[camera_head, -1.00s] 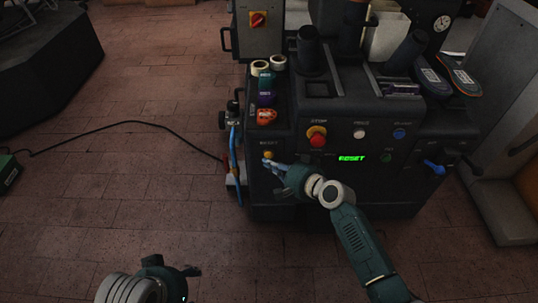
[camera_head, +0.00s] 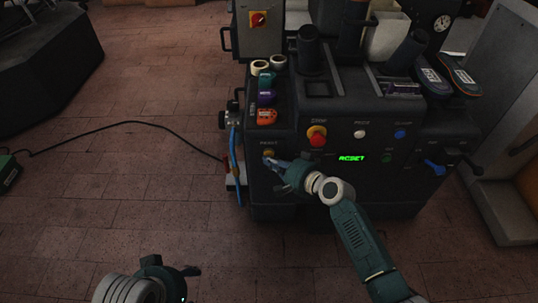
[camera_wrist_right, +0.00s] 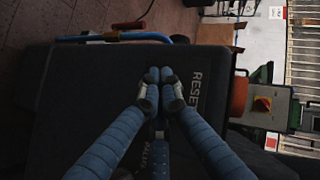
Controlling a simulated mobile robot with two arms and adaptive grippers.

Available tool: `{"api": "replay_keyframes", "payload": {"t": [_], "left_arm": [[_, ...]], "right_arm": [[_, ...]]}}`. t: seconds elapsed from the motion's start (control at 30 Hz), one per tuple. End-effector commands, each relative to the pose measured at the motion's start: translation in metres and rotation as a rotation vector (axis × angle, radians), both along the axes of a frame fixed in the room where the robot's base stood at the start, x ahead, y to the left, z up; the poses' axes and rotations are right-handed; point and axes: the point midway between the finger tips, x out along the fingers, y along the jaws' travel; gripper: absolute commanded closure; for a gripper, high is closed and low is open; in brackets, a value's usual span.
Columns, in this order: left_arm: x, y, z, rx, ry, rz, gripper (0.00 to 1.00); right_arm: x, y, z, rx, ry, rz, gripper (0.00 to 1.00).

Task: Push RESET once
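The RESET button (camera_head: 267,153) is a small amber button at the left of the machine's (camera_head: 340,190) front panel, under its label. My right gripper (camera_head: 267,160) has its blue fingertips at the button's lower edge in the head view; whether they touch it I cannot tell. In the right wrist view the fingertips (camera_wrist_right: 158,76) are together, with nothing seen between them, beside the RESET lettering (camera_wrist_right: 197,92); the button is hidden there. My left gripper (camera_head: 190,271) is low in the head view, away from the machine, its finger opening unclear.
A red stop knob (camera_head: 317,136), a white button (camera_head: 359,133), a blue button (camera_head: 399,134) and a green display (camera_head: 351,158) sit right of RESET. A blue hose (camera_head: 234,155) runs down the machine's left side. The floor at left is mostly clear, crossed by a black cable.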

Motion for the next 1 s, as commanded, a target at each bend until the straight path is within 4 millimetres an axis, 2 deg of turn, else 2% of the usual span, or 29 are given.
{"api": "replay_keyframes", "payload": {"t": [1.0], "left_arm": [[-0.0018, 0.0005, -0.0079, 0.001, 0.008, 0.0, 0.45]], "right_arm": [[0.0098, 0.0, 0.0009, 0.001, -0.002, -0.001, 1.0]]}}
